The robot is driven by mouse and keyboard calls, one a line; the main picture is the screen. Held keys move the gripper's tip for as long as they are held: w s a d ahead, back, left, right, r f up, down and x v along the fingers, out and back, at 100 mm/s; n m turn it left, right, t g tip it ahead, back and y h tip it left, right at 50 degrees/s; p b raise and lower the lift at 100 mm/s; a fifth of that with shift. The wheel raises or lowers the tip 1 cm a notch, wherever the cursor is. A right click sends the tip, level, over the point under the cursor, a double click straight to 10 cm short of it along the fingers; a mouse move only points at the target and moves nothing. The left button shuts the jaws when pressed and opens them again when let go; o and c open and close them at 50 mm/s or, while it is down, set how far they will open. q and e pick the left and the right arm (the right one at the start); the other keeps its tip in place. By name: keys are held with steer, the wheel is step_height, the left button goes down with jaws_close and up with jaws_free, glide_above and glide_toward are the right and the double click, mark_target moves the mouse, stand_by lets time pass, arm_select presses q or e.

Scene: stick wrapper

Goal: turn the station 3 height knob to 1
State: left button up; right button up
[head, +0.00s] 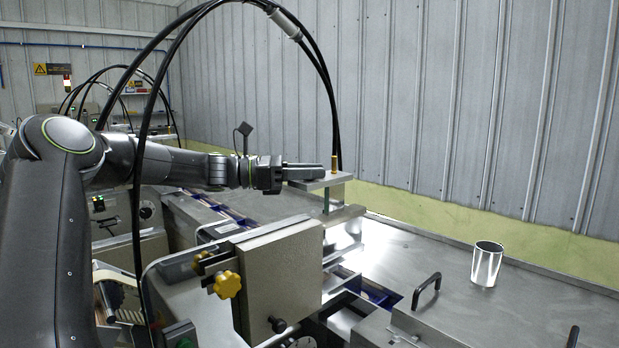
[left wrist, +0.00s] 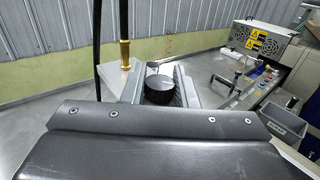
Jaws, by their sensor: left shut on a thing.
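The black round height knob (left wrist: 159,88) shows in the left wrist view, between the two fingers of my left gripper (left wrist: 160,76). The gripper is shut on it, with a finger on each side. In the head view my left gripper (head: 305,168) lies level over the metal plate (head: 323,183) on top of the station; the knob is hidden there behind the fingers. No scale or number for the knob can be read. My right gripper is not in view.
A brass post (head: 334,164) with a black cable stands right beside the gripper. Yellow knobs (head: 227,284) and a grey box (head: 277,275) are below on the machine. A metal cup (head: 487,264) and black handle (head: 427,290) are on the steel surface at right.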

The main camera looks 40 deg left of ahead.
arm_select(q)
steer(key=shift+f+m+g+h, duration=0.15)
steer(key=shift+m+g+h, duration=0.45)
steer(key=shift+g, duration=0.2)
steer(key=shift+m+g+h, duration=0.3)
steer(key=shift+m+g+h+p, duration=0.3)
steer(key=shift+m+g+h, duration=0.65)
steer(key=shift+g, duration=0.35)
steer(key=shift+m+g+h, duration=0.25)
steer(key=shift+m+g, duration=0.2)
steer(key=shift+g, duration=0.35)
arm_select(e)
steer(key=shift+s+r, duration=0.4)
arm_select(q)
steer(key=shift+m, duration=0.3)
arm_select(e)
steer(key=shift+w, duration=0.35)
arm_select(q)
steer(key=o, duration=1)
steer(key=shift+p, duration=0.3)
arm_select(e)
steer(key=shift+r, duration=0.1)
